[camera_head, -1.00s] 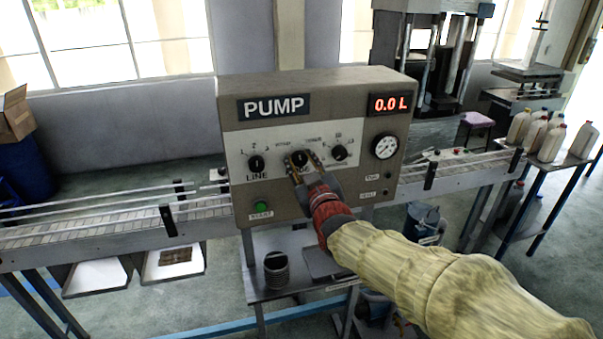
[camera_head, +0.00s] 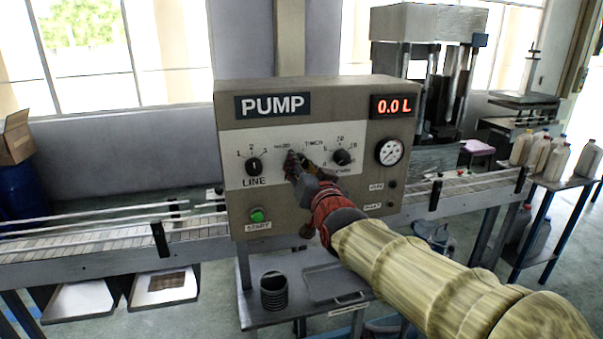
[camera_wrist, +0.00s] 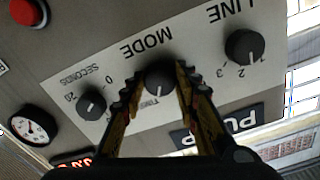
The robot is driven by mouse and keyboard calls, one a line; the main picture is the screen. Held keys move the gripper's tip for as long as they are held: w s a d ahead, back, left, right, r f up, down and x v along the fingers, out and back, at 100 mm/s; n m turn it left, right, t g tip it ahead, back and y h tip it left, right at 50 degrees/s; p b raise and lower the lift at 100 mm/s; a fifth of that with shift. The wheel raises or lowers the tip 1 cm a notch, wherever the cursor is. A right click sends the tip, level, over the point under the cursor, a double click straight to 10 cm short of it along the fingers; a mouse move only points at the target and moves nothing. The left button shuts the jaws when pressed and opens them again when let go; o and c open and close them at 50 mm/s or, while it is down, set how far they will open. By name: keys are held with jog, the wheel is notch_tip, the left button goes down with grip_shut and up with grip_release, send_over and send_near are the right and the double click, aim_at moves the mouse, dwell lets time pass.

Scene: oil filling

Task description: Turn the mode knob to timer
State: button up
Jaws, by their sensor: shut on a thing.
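The pump panel (camera_head: 350,109) is a beige box with a white strip of knobs. The black mode knob (camera_head: 305,161) is in the middle, under the labels HAND and TIMER, partly hidden by my gripper. In the wrist view, upside down, the mode knob (camera_wrist: 159,78) sits between my two fingers, which are shut on its sides. A white pointer mark shows on its label side, near the partly hidden TIMER word; its exact setting is hard to tell. My gripper (camera_head: 299,163) reaches the panel from the lower right.
The line knob (camera_head: 254,166) is left of the mode knob and the seconds knob (camera_head: 342,157) is right. A green start button (camera_head: 257,215) is below left. A gauge (camera_head: 390,152) and a display reading 0.0 L (camera_head: 393,106) are at right. A red button (camera_wrist: 28,12) shows in the wrist view.

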dwell(0.4)
jog(key=o, duration=1.2)
jog(key=shift+c, duration=0.2)
jog(key=v, duration=1.2)
